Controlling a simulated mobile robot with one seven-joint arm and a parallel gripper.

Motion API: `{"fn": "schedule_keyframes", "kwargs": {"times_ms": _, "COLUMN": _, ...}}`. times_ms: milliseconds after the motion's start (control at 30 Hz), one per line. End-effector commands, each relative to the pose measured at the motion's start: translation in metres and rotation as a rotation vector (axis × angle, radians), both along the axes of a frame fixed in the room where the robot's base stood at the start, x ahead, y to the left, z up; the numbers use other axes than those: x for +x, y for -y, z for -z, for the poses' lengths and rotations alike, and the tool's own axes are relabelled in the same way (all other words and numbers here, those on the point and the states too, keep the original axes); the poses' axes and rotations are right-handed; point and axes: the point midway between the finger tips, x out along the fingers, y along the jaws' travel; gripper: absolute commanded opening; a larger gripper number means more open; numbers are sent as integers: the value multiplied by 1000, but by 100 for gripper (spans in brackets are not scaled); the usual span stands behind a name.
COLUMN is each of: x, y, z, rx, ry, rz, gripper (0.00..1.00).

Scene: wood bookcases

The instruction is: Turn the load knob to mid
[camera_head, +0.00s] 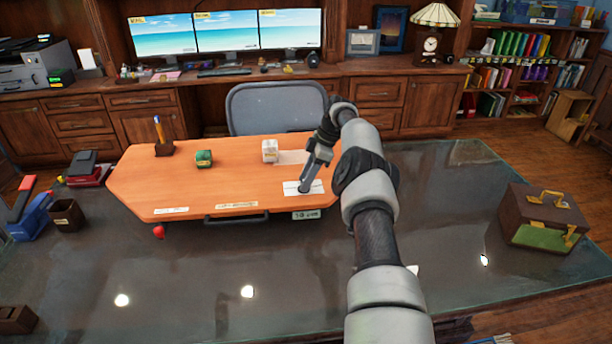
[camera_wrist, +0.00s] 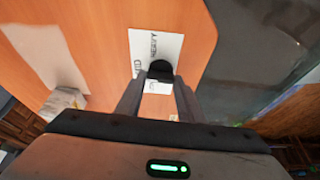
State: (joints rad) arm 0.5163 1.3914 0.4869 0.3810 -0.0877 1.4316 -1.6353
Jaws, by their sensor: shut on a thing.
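The load knob (camera_wrist: 160,70) is a dark round piece on a white marked plate (camera_wrist: 150,48) in the wrist view. In the head view the plate (camera_head: 291,187) lies near the right front of the orange board (camera_head: 230,183). My gripper (camera_wrist: 159,84) reaches down to the knob, with one finger on each side, and is shut on it. In the head view my gripper (camera_head: 305,187) stands over the plate and hides most of the knob.
A white block (camera_head: 269,151), a green block (camera_head: 204,158) and a pencil holder (camera_head: 163,149) stand on the board. A red ball-shaped piece (camera_head: 159,231) is at its front left. A brown case (camera_head: 543,218) stands at the right of the glass-topped desk (camera_head: 200,285). The front is mostly clear.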

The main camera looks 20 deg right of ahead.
Motion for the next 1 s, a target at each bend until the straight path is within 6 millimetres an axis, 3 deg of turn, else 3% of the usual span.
{"fn": "schedule_keyframes", "kwargs": {"times_ms": 700, "x": 0, "y": 0, "z": -2, "rx": -5, "ry": 8, "rz": -54, "gripper": 12}}
{"fn": "schedule_keyframes", "kwargs": {"times_ms": 733, "x": 0, "y": 0, "z": -2, "rx": -5, "ry": 8, "rz": -54, "gripper": 36}}
{"fn": "schedule_keyframes", "kwargs": {"times_ms": 833, "x": 0, "y": 0, "z": -2, "rx": -5, "ry": 8, "rz": -54, "gripper": 53}}
{"fn": "schedule_keyframes", "kwargs": {"times_ms": 1000, "x": -1, "y": 0, "z": -1, "rx": -3, "ry": 6, "rz": -53, "gripper": 53}}
